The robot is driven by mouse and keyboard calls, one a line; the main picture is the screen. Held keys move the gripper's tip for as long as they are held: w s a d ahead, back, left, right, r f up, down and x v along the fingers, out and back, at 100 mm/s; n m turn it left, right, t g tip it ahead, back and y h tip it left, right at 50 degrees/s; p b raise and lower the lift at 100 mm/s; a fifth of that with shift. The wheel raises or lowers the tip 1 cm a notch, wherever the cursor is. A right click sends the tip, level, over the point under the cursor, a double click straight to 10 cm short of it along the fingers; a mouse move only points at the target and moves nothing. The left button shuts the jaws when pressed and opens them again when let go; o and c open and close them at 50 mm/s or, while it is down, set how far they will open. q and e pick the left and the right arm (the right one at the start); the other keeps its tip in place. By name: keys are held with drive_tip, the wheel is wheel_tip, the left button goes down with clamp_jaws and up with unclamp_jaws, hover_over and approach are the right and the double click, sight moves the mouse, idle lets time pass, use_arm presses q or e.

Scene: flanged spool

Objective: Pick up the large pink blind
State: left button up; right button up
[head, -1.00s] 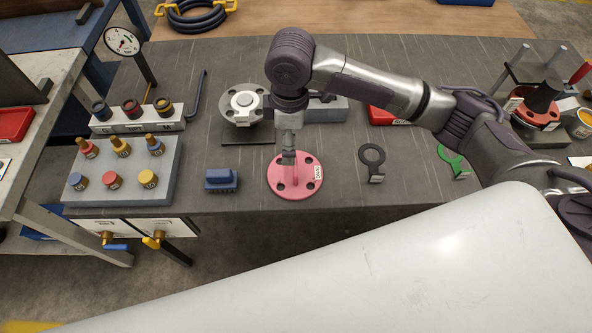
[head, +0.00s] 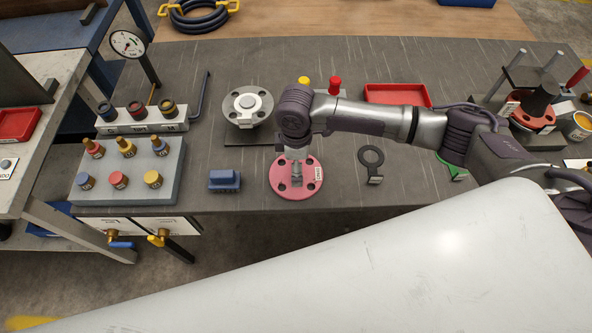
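The large pink blind (head: 279,176) is a round pink disc with several holes and a white label on its right side. It lies flat on the dark grey worktop in the head view. My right gripper (head: 297,178) comes down from above onto the middle of the blind and hides its centre. The fingers are small and foreshortened here, so I cannot tell whether they are open or closed around the blind's central stem. My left gripper is not in view.
A blue block (head: 224,181) sits left of the blind, and a dark ring-shaped tag (head: 371,160) lies to the right. A grey flange on a stand (head: 247,104) is behind. A red tray (head: 397,95) lies farther back. A large white surface (head: 330,275) fills the foreground.

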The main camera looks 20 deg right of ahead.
drive_tip(key=shift+f, duration=1.1)
drive_tip(key=c, duration=1.5)
drive_tip(key=shift+w+r, duration=0.15)
drive_tip(key=shift+r, duration=0.05)
drive_tip(key=shift+c, duration=0.2)
